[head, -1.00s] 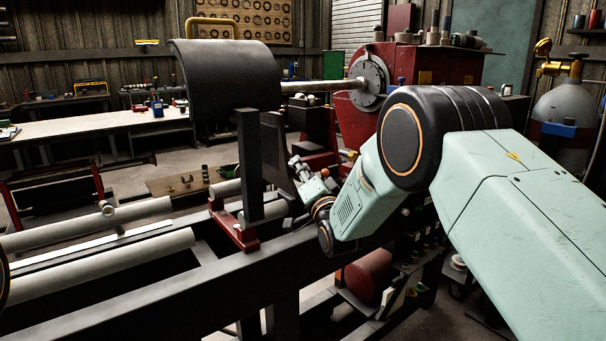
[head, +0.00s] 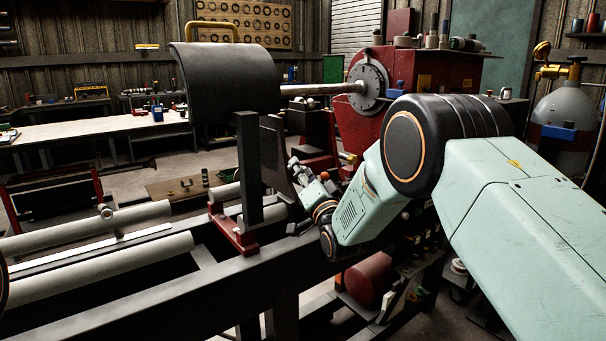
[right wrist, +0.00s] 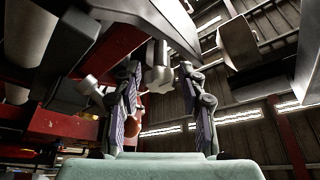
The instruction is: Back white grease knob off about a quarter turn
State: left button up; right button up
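In the right wrist view a whitish knob (right wrist: 158,75) hangs below a dark metal part, between the two fingers of my right gripper (right wrist: 160,72). There is a visible gap on both sides of it, so the fingers look open and not touching it. In the head view my right gripper (head: 300,174) is small, beside the dark upright plate on the lathe bed; the knob cannot be made out there. My left gripper is not in view.
A dark curved guard (head: 226,80) stands over a dark post (head: 249,170) on a red bracket (head: 234,238), just left of my gripper. The red headstock (head: 422,80) with a shaft is behind. Pale round rails (head: 115,262) run along the lathe bed at left.

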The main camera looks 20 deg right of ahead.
jog(key=shift+o, duration=0.5)
jog(key=shift+s, duration=0.1)
jog(key=s, duration=1.3)
jog(key=shift+d+f, duration=0.2)
jog(key=shift+d, duration=0.25)
